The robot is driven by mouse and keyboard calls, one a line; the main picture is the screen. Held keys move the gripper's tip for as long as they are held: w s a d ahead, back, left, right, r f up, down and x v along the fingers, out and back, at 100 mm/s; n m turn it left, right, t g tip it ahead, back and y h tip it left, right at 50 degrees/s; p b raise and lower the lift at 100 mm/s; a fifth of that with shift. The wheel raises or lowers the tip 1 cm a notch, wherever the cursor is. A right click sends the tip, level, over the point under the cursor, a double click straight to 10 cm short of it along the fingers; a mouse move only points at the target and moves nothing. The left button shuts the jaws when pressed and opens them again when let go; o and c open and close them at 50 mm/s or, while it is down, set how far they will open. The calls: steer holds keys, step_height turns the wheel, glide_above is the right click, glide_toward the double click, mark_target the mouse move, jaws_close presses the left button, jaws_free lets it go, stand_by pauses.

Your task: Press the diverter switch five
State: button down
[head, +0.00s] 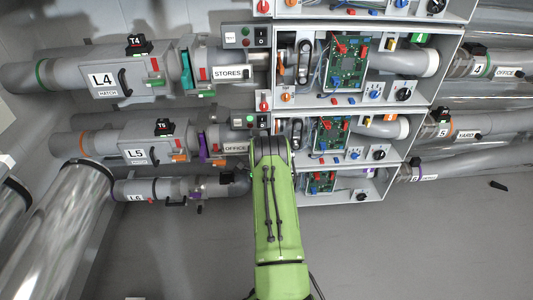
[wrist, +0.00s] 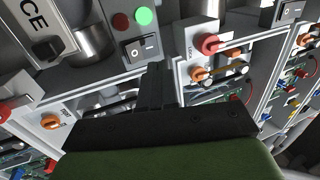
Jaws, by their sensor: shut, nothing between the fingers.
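My gripper (wrist: 157,72) is shut and empty in the wrist view. Its tips are just below and right of a black rocker switch (wrist: 140,48) marked O and I; I cannot tell whether they touch. In the head view my green arm hides the gripper near the fifth line. That line's small panel with a rocker (head: 264,121) shows beside the OFFICE plate (head: 235,148). At the right, a grey fitting labelled 5 (head: 442,131) is on the YARD pipe. No switch is readably labelled as the diverter switch five.
A red lamp (wrist: 121,21) and a bright green lamp (wrist: 143,16) are above the rocker. A red knob (wrist: 207,43) and orange knobs are close by on the right. Open boxes with green circuit boards (head: 332,133) stand right of my arm. The floor below is mostly clear.

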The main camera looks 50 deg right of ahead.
steer(key=s+a+p, duration=0.1)
steer(key=s+a, duration=0.3)
steer(key=a, duration=0.1)
steer(key=shift+s, duration=0.35)
